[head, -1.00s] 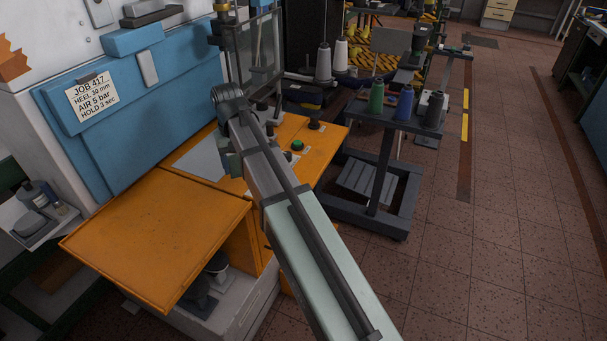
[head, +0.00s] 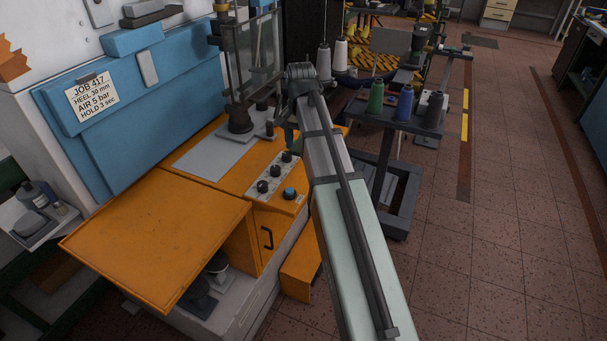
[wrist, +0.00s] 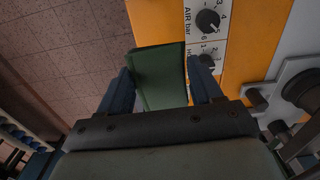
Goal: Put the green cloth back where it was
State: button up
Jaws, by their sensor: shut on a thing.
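In the wrist view, the green cloth (wrist: 160,78) is a folded dark green piece held between the two blue fingers of my gripper (wrist: 160,66). The gripper is shut on it. The cloth hangs above the edge of the orange machine top, beside the white dial panel (wrist: 208,40); I cannot tell whether it touches anything.
Knobs and a blue button (head: 290,193) stand up on the panel. The press column (head: 238,100) rises behind. A dark cart (head: 420,125) with thread spools (head: 405,100) stands to the right. An orange flap (head: 160,235) sticks out at front left. The floor farther right is clear.

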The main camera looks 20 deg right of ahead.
aim_at(301, 177)
jog(key=shift+d+f, duration=0.1)
jog(key=shift+f, duration=0.25)
jog(key=shift+w+f, duration=0.1)
jog(key=shift+f, duration=4.55)
jog(key=shift+f, duration=0.1)
jog(key=o, duration=1)
notch_tip(301, 177, up, 12)
jog(key=shift+r, duration=0.15)
